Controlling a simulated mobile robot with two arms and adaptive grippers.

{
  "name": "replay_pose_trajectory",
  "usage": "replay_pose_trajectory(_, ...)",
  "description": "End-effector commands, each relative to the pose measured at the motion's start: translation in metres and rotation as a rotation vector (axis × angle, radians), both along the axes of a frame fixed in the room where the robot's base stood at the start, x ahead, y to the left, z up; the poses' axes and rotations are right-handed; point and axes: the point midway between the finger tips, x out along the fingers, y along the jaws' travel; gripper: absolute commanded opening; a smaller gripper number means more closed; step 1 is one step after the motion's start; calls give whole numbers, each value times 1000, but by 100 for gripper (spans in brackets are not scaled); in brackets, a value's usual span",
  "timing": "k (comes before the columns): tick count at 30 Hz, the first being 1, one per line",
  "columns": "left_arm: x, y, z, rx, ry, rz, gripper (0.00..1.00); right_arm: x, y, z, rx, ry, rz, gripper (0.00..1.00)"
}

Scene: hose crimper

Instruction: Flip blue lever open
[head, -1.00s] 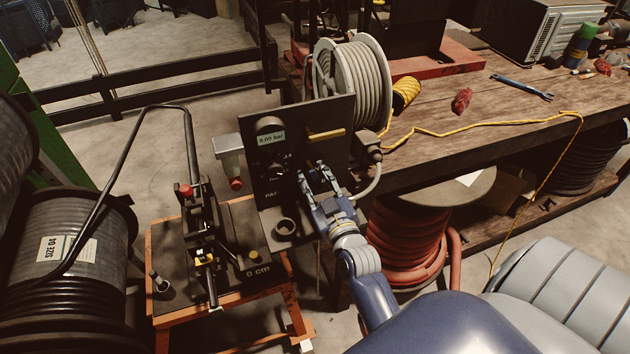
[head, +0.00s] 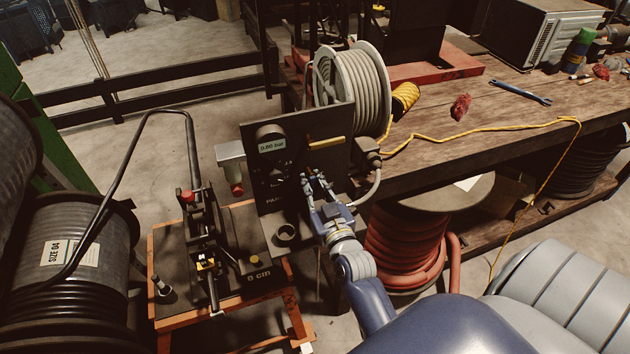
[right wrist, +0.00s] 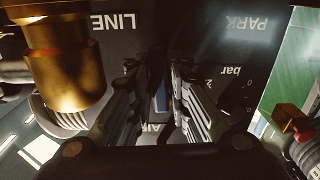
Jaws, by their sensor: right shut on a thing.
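The blue lever (right wrist: 160,92) shows as a narrow blue strip between my fingers in the right wrist view, in front of the dark panel. The dark upright control panel (head: 272,192) stands in the middle of the head view. My right gripper (head: 315,180) is at the right part of the panel's face, its fingers pointing at it. In the right wrist view my right gripper (right wrist: 158,80) is shut on the blue lever. Its fingers hide much of the lever, so its exact angle cannot be told. My left gripper is not in view.
A brass fitting (right wrist: 68,60) is close beside the fingers. A hose reel (head: 352,88) stands behind the panel. The crimper stand (head: 168,318) is at left; the wooden bench (head: 450,140) is at right.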

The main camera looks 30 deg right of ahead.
Motion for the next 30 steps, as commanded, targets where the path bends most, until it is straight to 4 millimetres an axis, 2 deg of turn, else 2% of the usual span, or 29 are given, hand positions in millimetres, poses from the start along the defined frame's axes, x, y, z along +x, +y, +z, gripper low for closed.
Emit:
replay_pose_trajectory(4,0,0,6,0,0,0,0,1,2,1,72,-18,-1,0)
replay_pose_trajectory(13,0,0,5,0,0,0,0,1,2,1,79,-22,-1,0)
replay_pose_trajectory(14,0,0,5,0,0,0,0,1,2,1,79,-22,-1,24)
replay_pose_trajectory(15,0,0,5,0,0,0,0,1,2,1,79,-22,-1,33)
replay_pose_trajectory(26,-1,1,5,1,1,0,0,0,2,0,78,-20,-1,33)
replay_pose_trajectory(30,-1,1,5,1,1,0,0,-11,4,-1,78,-18,0,33)
